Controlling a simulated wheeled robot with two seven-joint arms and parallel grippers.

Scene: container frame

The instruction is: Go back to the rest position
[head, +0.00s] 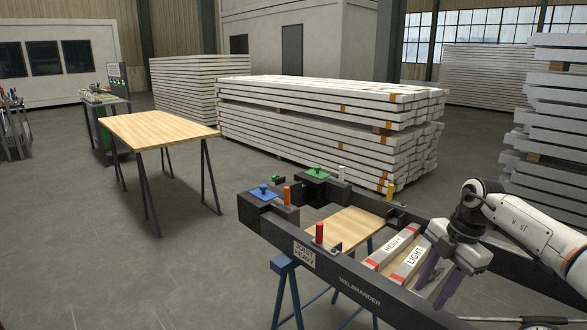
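My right arm comes in from the right, and its gripper (430,296) points down at the right side of the dark frame. Its two purple-grey fingers stand apart, and I see nothing held between them. It is close to the right of a pale bar labelled LIGHT (411,262). Whether a finger touches that bar, I cannot tell. A second pale bar labelled HEAVY (389,246) lies beside it on the left. Both bars have red ends. My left gripper is not in view.
The dark frame (353,283) stands on blue trestles (287,280), with red, orange, yellow and white pegs and blue and green blocks on it. A wooden table (158,128) stands at the left. Stacked pale beams (300,125) fill the back.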

